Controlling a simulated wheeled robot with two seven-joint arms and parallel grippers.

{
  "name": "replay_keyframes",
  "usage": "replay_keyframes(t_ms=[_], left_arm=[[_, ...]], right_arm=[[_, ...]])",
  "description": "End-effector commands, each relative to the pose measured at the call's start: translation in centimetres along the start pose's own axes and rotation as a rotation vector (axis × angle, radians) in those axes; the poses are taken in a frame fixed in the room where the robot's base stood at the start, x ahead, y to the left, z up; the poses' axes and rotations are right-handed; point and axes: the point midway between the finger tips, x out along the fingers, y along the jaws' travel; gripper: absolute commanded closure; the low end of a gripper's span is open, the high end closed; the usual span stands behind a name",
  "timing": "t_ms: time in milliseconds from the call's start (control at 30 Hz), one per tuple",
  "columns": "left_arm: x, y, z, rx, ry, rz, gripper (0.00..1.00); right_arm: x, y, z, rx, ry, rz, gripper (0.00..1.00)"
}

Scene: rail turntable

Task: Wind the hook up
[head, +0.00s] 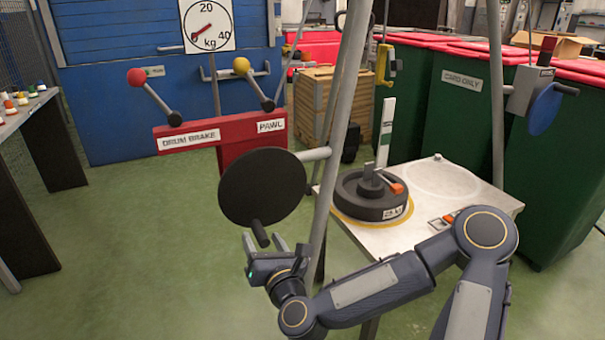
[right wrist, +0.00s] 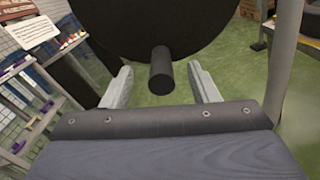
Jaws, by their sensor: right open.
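The black winding disc (head: 262,187) stands upright on the frame leg, with a short black handle (head: 261,233) sticking out near its lower edge. My right gripper (head: 272,246) is just below the disc, open. In the right wrist view the handle (right wrist: 161,70) lies between the two separated fingers, which show a gap on both sides. The disc (right wrist: 170,28) fills the top of that view. A yellow hook block (head: 384,64) hangs at the upper middle of the head view; its lower end is small and hard to make out. My left gripper is not in view.
A red bar with drum brake (head: 190,136) and pawl levers is behind the disc. A black weight (head: 375,195) stands on the white table (head: 385,238) at right. Sloping grey frame legs (head: 335,120) stand close to the disc. Green floor lies open at left.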

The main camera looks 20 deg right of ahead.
Motion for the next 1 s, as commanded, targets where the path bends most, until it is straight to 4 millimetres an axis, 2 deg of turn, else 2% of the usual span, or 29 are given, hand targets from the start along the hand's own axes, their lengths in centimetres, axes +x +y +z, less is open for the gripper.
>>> replay_keyframes(t_ms=[700,1000], left_arm=[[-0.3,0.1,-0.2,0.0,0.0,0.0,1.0],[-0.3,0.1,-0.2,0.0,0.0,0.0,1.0]], right_arm=[[-5.7,0.0,0.0,-0.001,0.001,0.0,0.45],[-6.3,0.0,0.0,0.0,0.0,-0.001,0.45]])
